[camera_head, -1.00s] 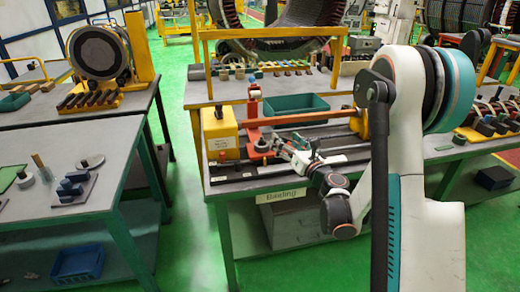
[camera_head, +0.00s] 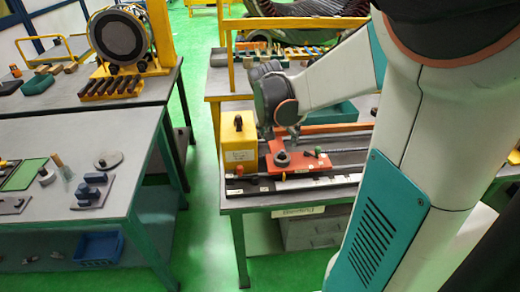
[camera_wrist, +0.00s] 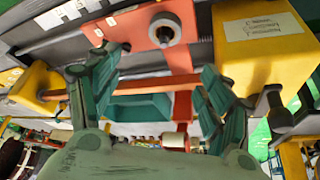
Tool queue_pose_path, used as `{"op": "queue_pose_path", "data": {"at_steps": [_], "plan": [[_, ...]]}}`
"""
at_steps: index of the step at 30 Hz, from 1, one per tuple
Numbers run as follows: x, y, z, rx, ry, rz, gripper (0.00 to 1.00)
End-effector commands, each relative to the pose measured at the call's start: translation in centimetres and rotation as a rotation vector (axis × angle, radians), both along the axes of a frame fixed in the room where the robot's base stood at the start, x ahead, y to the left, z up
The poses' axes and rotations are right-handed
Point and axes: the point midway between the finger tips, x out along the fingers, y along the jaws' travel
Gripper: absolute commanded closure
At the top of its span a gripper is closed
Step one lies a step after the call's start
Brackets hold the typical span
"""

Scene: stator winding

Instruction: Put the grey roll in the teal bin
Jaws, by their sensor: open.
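A short grey ring-shaped piece, which looks like the grey roll (camera_head: 282,158), sits on a red plate at the front of the middle bench. It also shows at the top of the wrist view (camera_wrist: 165,31), beyond the fingertips and untouched. My gripper (camera_wrist: 158,68) is open and empty, its two green fingers spread apart. In the head view it is small and mostly hidden below my wrist, close above the red plate. The teal bin (camera_head: 343,113) is behind, partly hidden by my arm; in the wrist view the bin (camera_wrist: 150,101) shows between the fingers.
A yellow block (camera_head: 239,141) stands left of the red plate (camera_head: 301,163). A red bar (camera_head: 335,128) runs behind the plate, in front of the bin. A yellow frame (camera_head: 228,62) rises over the bench. A pale roll (camera_wrist: 173,140) shows low in the wrist view.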

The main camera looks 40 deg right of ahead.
Motion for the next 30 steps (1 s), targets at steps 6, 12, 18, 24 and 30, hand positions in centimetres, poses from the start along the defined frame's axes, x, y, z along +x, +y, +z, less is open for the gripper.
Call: {"op": "queue_pose_path", "data": {"at_steps": [6, 12, 18, 24, 30], "plan": [[-0.8, 0.4, -1.3, 0.057, 0.008, -0.070, 0.28], [-0.1, -0.9, -5.0, 0.054, 0.009, -0.067, 0.28], [0.3, -1.9, -7.4, 0.053, 0.009, -0.067, 0.28], [0.5, -2.2, -8.2, 0.052, 0.008, -0.066, 0.28], [1.1, -2.8, -10.5, 0.052, 0.009, -0.065, 0.28]]}}
